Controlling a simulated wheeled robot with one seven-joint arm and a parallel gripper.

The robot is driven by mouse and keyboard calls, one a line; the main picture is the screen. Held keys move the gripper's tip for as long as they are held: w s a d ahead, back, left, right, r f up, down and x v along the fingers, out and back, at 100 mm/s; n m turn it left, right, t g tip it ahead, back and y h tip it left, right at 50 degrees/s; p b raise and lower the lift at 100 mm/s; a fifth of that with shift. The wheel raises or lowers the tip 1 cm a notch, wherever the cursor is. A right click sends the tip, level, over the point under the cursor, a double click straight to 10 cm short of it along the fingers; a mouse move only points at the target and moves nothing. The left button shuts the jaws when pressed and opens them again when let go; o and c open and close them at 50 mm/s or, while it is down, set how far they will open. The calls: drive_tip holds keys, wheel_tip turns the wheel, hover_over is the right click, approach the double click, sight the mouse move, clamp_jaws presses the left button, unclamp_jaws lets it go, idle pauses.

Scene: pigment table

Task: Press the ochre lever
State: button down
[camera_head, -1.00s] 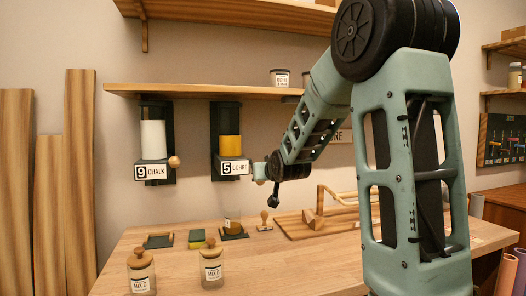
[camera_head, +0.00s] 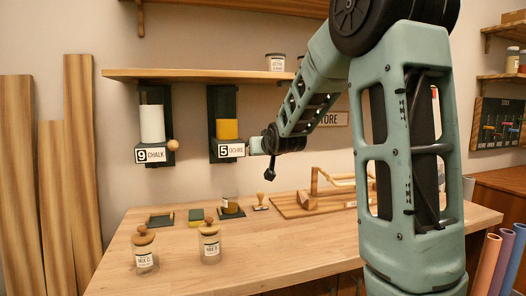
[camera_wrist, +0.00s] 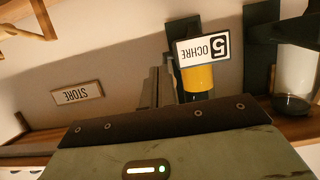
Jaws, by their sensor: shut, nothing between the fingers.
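The ochre dispenser (camera_head: 227,129) hangs on the wall below the shelf, with yellow pigment and a label reading "5 OCHRE" (camera_head: 231,150). Its lever cannot be made out; my gripper covers the place just right of the label. My gripper (camera_head: 254,146) is shut and empty, at the label's right edge in the head view. In the wrist view, which is upside down, the shut fingers (camera_wrist: 158,75) point toward the wall beside the ochre label (camera_wrist: 204,48). I cannot tell whether they touch the lever.
The chalk dispenser (camera_head: 152,124) with its round wooden knob (camera_head: 173,145) hangs to the left. Below the ochre dispenser, a small jar (camera_head: 230,204) stands on a dark pad. Two lidded jars (camera_head: 144,252) (camera_head: 210,244) stand at the bench front. A wooden rack (camera_head: 310,200) lies to the right.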

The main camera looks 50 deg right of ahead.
drive_tip(key=b+v, duration=0.1)
drive_tip(key=v, duration=0.9)
drive_tip(key=shift+s+a, duration=0.1)
drive_tip(key=shift+s, duration=0.05)
idle(2.8)
drive_tip(key=a+f+n+g+y+p, duration=0.1)
drive_tip(key=a+f+n+g+y, duration=0.25)
drive_tip(key=a, duration=0.95)
drive_tip(key=a+f+n+g+y+p, duration=0.1)
drive_tip(key=a+f+n+y, duration=0.25)
drive_tip(key=a+f, duration=0.65)
drive_tip(key=s+a+f+n+g+p, duration=0.1)
drive_tip(key=s+a+f+n+g, duration=0.1)
drive_tip(key=s+a, duration=0.7)
drive_tip(key=s+a+f+n+g+y+p, duration=0.1)
drive_tip(key=s+a+f+n+g, duration=0.2)
drive_tip(key=s+a, duration=0.7)
drive_tip(key=s+n+g, duration=0.1)
drive_tip(key=s+g, duration=0.1)
drive_tip(key=shift+s+n+g+p, duration=0.35)
drive_tip(key=shift+s+n, duration=0.05)
